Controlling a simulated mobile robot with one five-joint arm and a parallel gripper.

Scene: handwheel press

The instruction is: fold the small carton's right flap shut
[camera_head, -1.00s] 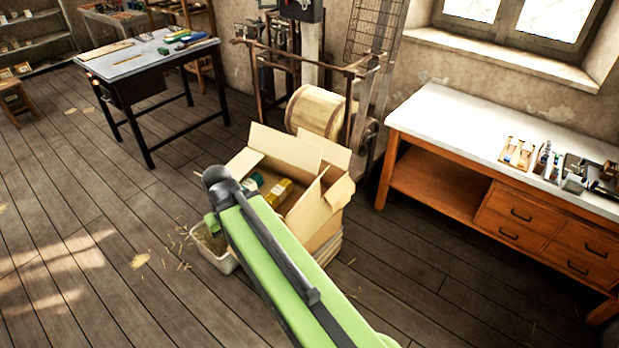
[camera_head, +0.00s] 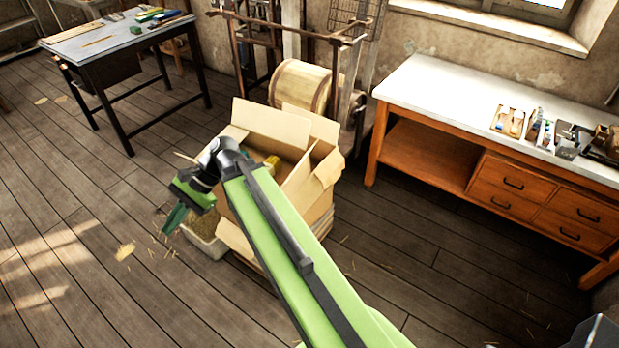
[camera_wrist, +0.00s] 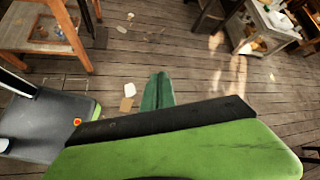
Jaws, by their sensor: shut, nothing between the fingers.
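An open cardboard carton (camera_head: 318,208) stands in the middle of the head view, partly hidden behind my arm. Its flaps stand up and outward; the right flap (camera_head: 328,167) is raised and open. A yellow item shows inside, mostly hidden. My gripper (camera_head: 172,220) is to the left of the carton, apart from it, with green fingers pointing down and left. The fingers are shut and empty. In the wrist view the closed fingers (camera_wrist: 158,88) point out over the floor. I cannot make out the carton there.
A pale bin of straw (camera_head: 205,243) stands left of the carton, near my gripper. A wooden drum in a frame (camera_head: 300,85) is behind the carton. A white-topped workbench (camera_head: 440,95) stands right, a dark-legged table (camera_head: 110,45) back left.

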